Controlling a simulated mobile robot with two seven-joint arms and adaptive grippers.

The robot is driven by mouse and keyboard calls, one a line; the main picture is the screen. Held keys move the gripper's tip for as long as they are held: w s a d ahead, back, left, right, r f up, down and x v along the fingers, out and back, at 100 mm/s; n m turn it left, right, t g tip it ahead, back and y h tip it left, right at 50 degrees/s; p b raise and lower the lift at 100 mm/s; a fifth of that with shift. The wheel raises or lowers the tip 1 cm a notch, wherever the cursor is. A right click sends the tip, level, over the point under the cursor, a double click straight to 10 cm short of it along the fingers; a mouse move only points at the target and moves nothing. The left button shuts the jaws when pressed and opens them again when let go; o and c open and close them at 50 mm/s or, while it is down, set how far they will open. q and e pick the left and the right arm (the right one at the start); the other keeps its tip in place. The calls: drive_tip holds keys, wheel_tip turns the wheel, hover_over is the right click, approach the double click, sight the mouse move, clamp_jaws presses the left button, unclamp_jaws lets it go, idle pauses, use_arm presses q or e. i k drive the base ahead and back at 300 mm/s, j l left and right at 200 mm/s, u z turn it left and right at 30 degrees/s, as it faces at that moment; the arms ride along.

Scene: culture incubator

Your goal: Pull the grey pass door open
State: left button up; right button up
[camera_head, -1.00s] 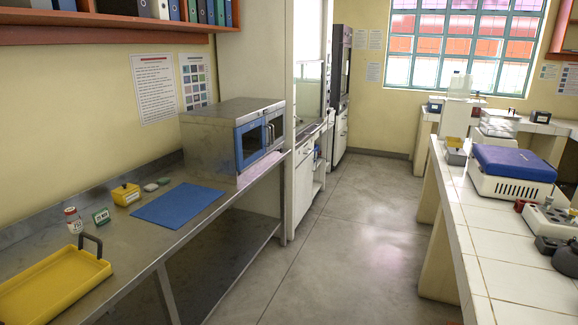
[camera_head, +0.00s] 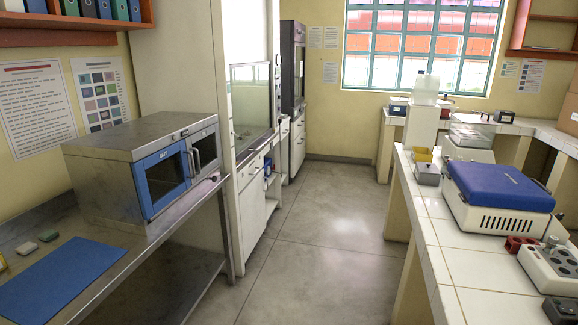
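A grey metal incubator box (camera_head: 120,150) stands on the steel bench at the left. Its front has two windowed doors side by side. The nearer one is a blue-framed door (camera_head: 147,200) with a white label on top, apparently reading "OUT". The farther one is the grey door (camera_head: 207,135), to the right of the blue one. Both doors look shut. Two upright bar handles (camera_head: 195,160) sit close together where the doors meet. Neither of my grippers is in view.
A blue mat (camera_head: 60,278) and small items lie on the steel bench (camera_head: 140,250) in front of the incubator. A fume hood (camera_head: 252,100) stands just beyond it. A tiled bench (camera_head: 480,255) with a blue-lidded device (camera_head: 498,187) runs along the right. The floor (camera_head: 320,235) between is clear.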

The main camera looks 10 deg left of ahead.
sight(214, 129)
drive_tip(key=i, duration=0.85)
drive_tip(key=i+u, duration=0.1)
drive_tip(key=i, duration=0.7)
